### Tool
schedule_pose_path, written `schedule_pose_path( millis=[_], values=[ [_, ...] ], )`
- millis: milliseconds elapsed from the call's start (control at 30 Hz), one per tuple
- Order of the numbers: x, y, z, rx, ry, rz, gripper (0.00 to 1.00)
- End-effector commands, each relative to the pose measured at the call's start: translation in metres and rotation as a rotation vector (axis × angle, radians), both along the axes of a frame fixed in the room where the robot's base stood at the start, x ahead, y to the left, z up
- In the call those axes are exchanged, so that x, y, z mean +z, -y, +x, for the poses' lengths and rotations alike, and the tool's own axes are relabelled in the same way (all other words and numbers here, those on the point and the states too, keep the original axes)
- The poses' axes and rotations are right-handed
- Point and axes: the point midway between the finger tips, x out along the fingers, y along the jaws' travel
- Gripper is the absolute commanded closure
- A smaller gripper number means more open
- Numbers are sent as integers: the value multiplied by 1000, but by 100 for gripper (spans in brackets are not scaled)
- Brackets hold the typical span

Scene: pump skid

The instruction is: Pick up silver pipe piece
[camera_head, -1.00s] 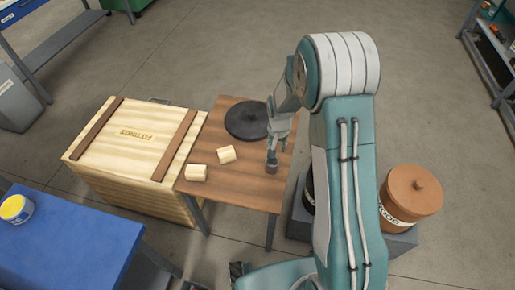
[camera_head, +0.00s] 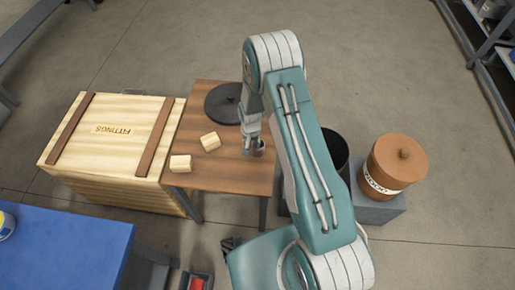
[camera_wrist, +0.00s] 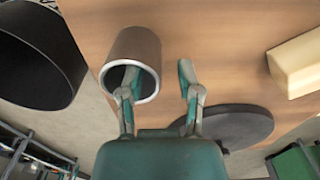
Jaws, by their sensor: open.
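The silver pipe piece (camera_wrist: 133,48) is a short hollow cylinder on the brown wooden table (camera_head: 228,178). Its open end faces my gripper (camera_wrist: 158,80) in the wrist view. The gripper's fingers are spread apart. The left finger overlaps the pipe's open end; I cannot tell whether it is inside the opening or only in front of it. The right finger is clear of the pipe, to its right. In the head view the pipe piece (camera_head: 259,147) is small, right beside my gripper (camera_head: 250,149), near the table's right edge.
Two pale wooden blocks (camera_head: 210,141) (camera_head: 181,162) and a dark round lid (camera_head: 221,102) lie on the table. A fittings crate (camera_head: 112,135) adjoins its left side. A black bin (camera_head: 338,150) and a terracotta pot (camera_head: 397,165) stand right. A blue table (camera_head: 65,250) is front left.

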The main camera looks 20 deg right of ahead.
Motion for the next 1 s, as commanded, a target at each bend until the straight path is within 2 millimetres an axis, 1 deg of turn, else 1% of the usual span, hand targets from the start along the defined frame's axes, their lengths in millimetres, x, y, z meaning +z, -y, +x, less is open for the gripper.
schedule_pose_path(
  millis=[33,133,367,400,500,1000],
  values=[
    [-8,0,0,0,0,0,55],
    [-16,1,1,-1,1,1,55],
    [-18,1,1,-1,2,0,55],
    [-18,1,1,-1,2,0,59],
    [-18,0,1,-1,2,0,100],
    [-15,0,1,-1,3,0,100]
  ],
)
